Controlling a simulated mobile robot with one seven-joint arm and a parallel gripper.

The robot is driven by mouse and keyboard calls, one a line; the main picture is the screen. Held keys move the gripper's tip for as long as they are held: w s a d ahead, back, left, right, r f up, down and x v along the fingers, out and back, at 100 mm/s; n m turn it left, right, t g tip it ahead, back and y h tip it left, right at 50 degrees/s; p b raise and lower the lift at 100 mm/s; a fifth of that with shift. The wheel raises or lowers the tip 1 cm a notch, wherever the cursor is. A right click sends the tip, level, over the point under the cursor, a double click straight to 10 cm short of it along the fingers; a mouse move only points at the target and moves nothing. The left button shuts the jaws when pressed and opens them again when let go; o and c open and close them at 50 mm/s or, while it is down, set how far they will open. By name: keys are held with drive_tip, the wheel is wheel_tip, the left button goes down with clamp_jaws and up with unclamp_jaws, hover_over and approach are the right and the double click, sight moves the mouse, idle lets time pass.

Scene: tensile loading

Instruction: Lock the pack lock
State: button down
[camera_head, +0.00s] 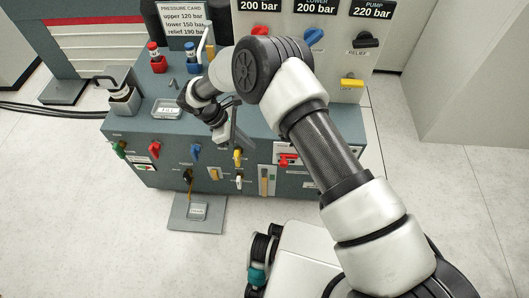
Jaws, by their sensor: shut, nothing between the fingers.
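I cannot tell for certain which part is the pack lock, as the labels are too small to read. A yellow lever (352,82) with an unclear small label sits on the upright panel at the right. A yellow handle (238,155) and a white handle (239,181) are on the front of the grey-blue unit (300,182). My gripper (224,141) is over the unit's front top edge, just above and left of the yellow handle. It looks shut and empty. Its fingertips are small and partly obscured, so contact with anything is unclear.
A red lever (287,160), a blue handle (195,151) and a green handle (118,148) are also on the front. Red (156,58) and blue (191,58) fittings stand on top. A drain tray (181,214) lies on the floor. My arm hides part of the panel.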

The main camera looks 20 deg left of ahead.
drive_tip(key=b, duration=0.2)
approach(285, 163)
wheel_tip(285, 163, down, 5)
drive_tip(key=a, duration=0.2)
drive_tip(key=d, duration=0.1)
drive_tip(key=d+f, duration=0.1)
drive_tip(key=shift+w+d+f, duration=0.15)
drive_tip(key=shift+w+d, duration=0.2)
drive_tip(key=shift+w, duration=0.05)
drive_tip(key=d, duration=0.1)
drive_tip(key=d+p, duration=0.1)
drive_tip(key=d, duration=0.1)
drive_tip(key=shift+w+d, duration=0.1)
drive_tip(key=shift+w, duration=0.25)
drive_tip(key=shift+w+d, duration=0.15)
drive_tip(key=shift+d, duration=0.35)
